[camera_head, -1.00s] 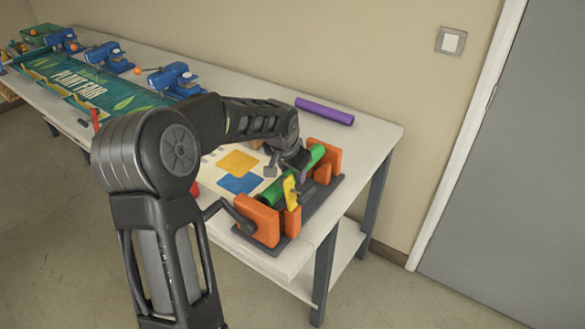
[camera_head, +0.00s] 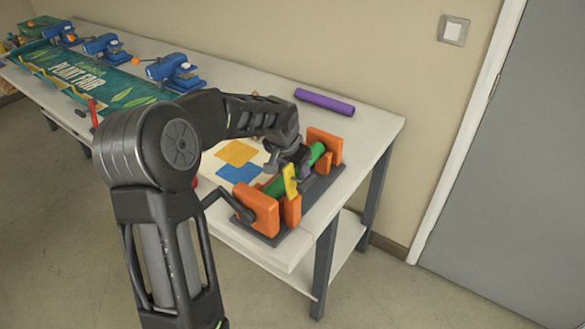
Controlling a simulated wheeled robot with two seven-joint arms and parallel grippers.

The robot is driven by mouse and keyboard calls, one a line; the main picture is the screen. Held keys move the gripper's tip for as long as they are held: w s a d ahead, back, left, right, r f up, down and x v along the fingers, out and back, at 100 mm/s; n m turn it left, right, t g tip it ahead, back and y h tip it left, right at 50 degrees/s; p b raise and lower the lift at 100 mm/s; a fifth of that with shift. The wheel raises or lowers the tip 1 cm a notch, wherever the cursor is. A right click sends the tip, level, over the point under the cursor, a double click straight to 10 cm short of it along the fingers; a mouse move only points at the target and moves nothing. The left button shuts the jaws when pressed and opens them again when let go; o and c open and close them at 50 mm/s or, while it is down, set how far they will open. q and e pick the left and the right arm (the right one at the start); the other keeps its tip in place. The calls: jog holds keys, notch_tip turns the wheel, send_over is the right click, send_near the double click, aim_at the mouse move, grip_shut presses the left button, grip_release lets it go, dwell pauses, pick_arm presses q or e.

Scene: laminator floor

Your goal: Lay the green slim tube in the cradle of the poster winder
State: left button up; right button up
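The green slim tube (camera_head: 273,188) lies lengthwise between the orange end blocks of the poster winder (camera_head: 258,209), low over its dark base. Its far end (camera_head: 317,153) shows beside the far orange block. My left gripper (camera_head: 292,172) reaches down over the middle of the tube and appears shut on it; the dark fingers hide that part. A yellow flap (camera_head: 290,181) stands in front of the tube. Whether the tube touches the cradle is hidden. My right gripper is not in view.
A purple tube (camera_head: 324,102) lies at the table's back edge. A sheet with yellow and blue squares (camera_head: 238,153) lies left of the winder. Blue devices (camera_head: 174,72) and a Plant Fair banner (camera_head: 80,75) are farther left. The winder's dark crank (camera_head: 228,200) sticks out leftward.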

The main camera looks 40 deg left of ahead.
pick_arm(q)
jog(key=shift+r, duration=0.1)
jog(key=b+v, duration=0.1)
jog(key=v, duration=0.6)
jog(key=shift+s+r, duration=0.15)
jog(key=shift+r, duration=0.15)
dwell(0.4)
